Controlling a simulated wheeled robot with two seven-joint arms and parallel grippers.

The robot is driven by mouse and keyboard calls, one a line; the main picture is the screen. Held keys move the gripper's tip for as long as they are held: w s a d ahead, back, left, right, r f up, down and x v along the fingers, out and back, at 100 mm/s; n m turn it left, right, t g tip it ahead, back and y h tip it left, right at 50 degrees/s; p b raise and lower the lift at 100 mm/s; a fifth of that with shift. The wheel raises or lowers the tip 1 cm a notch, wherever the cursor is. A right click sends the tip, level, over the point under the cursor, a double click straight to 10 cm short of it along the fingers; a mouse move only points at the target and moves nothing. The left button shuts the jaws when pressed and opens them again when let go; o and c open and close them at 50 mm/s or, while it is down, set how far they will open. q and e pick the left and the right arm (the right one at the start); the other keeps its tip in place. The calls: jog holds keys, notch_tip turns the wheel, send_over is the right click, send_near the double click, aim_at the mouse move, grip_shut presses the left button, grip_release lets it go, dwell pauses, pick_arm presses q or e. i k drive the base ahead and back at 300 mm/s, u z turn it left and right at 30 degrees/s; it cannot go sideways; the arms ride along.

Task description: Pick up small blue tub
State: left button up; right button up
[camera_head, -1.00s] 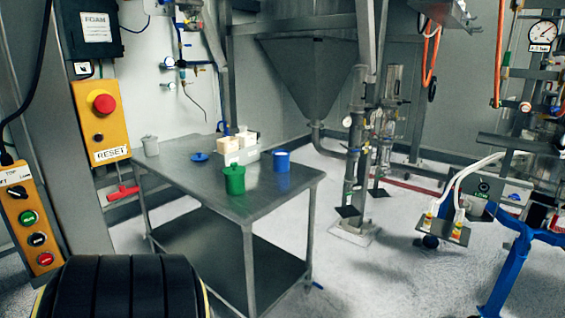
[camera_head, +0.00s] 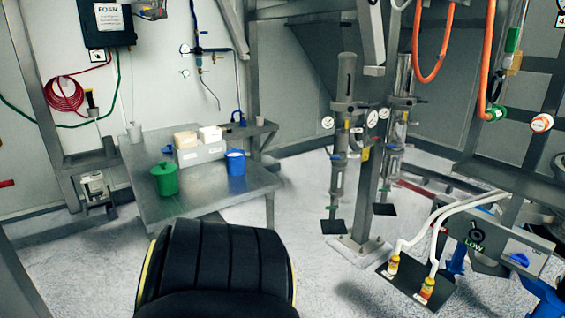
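A small blue tub (camera_head: 236,162) with a pale open top stands on the right part of the metal table (camera_head: 205,196). No gripper of mine is in view, so the tub stands untouched by anything I can see.
Steel pipework (camera_head: 342,150) stands right of the table. Speckled floor (camera_head: 300,210) between them is open.

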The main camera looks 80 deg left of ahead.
aim_at(235, 158)
jog(key=i, duration=0.4)
jog(key=u, duration=3.6)
jog(key=i, duration=1.65)
jog(key=u, duration=0.05)
